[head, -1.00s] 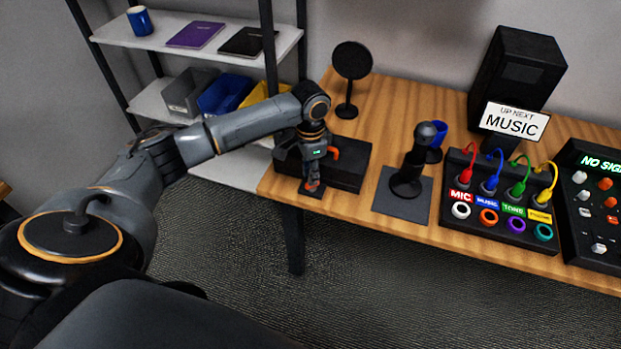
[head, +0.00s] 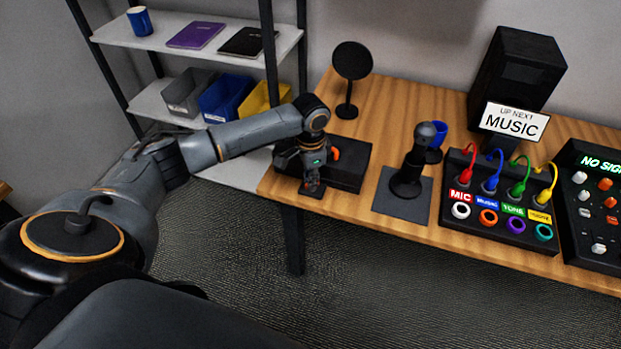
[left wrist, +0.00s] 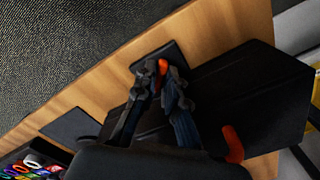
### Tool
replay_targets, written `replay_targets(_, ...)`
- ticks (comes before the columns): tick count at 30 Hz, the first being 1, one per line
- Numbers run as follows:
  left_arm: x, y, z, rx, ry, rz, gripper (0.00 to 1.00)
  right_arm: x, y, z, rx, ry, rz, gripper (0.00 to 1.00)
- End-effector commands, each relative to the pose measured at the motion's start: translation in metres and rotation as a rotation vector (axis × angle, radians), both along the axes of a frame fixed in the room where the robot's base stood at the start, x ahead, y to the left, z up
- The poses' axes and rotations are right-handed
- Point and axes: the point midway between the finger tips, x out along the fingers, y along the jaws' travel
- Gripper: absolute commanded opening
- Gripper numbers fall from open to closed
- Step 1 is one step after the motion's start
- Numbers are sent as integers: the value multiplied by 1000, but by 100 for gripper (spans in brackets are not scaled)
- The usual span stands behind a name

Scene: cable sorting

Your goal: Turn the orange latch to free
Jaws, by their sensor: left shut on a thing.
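The orange latch (left wrist: 163,67) is a small orange piece on a small black plate (left wrist: 145,62) at the front of a black box (left wrist: 255,95). My left gripper (left wrist: 163,80) is shut on it, one finger on each side, in the left wrist view. In the head view my left gripper (head: 312,180) is low over the plate at the desk's front left, and its fingers largely hide the latch. A second orange piece, a curved handle (head: 336,154), stands on the black box (head: 350,172) beside the gripper; it also shows in the left wrist view (left wrist: 233,145). My right gripper is out of view.
A black microphone stand (head: 408,180) on a dark pad is to the right. A cable panel (head: 500,205) with coloured plugs is further right. A round black disc on a stand (head: 351,62) is behind. Shelves (head: 175,40) with bins stand at left.

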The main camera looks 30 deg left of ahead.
Motion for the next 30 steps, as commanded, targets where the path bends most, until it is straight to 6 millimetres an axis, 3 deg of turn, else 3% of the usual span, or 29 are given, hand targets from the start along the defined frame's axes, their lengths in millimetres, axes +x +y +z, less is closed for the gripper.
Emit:
replay_targets(8, 0, 0, 4, 0, 1, -120, 0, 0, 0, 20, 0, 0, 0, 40)
replay_targets(18, 2, 0, 4, -1, 1, -398, 0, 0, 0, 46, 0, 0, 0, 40)
replay_targets(30, 3, 1, 2, -1, -1, -657, 0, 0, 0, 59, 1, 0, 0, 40)
